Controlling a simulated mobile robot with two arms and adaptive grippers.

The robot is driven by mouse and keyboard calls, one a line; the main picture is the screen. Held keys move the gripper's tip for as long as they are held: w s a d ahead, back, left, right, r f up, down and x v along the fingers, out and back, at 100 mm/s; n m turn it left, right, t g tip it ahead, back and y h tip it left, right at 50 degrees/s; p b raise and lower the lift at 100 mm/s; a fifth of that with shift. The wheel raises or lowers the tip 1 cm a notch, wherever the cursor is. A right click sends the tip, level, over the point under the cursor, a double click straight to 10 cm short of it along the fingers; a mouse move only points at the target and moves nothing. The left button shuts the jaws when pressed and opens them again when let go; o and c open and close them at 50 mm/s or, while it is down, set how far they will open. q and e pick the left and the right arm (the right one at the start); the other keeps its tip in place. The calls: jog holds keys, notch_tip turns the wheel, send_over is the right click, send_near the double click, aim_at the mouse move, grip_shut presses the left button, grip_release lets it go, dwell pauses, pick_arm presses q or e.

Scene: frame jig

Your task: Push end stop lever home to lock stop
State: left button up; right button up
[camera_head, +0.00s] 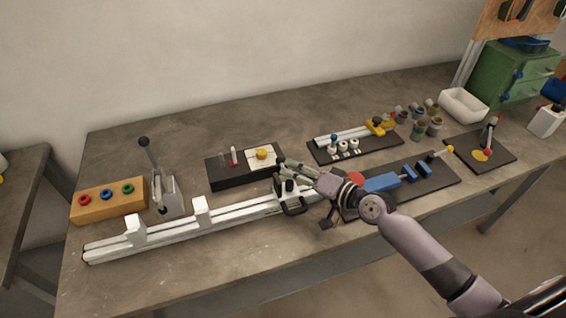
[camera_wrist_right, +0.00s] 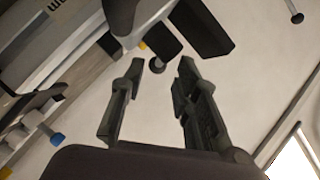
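The end stop (camera_head: 291,203) is a dark block on the right part of a long white rail (camera_head: 180,226) in the head view. My right gripper (camera_head: 291,172) is just above it, its fingers pointing left, and partly hides it. In the right wrist view the two fingers of my right gripper (camera_wrist_right: 160,72) are apart with nothing clamped between them. Dark parts, likely of the stop and its lever (camera_wrist_right: 205,30), show beyond the fingertips. I cannot tell whether a finger touches the lever. My left gripper is not in view.
White blocks (camera_head: 200,209) stand on the rail. A grey toggle clamp (camera_head: 165,190) with an upright black-knobbed handle and a wooden block with coloured rings (camera_head: 108,201) are at left. A black box (camera_head: 229,173) lies behind the stop. A board with blue parts (camera_head: 438,182) is to the right.

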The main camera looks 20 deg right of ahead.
aim_at(283, 166)
jog(key=shift+x, duration=2.35)
grip_shut()
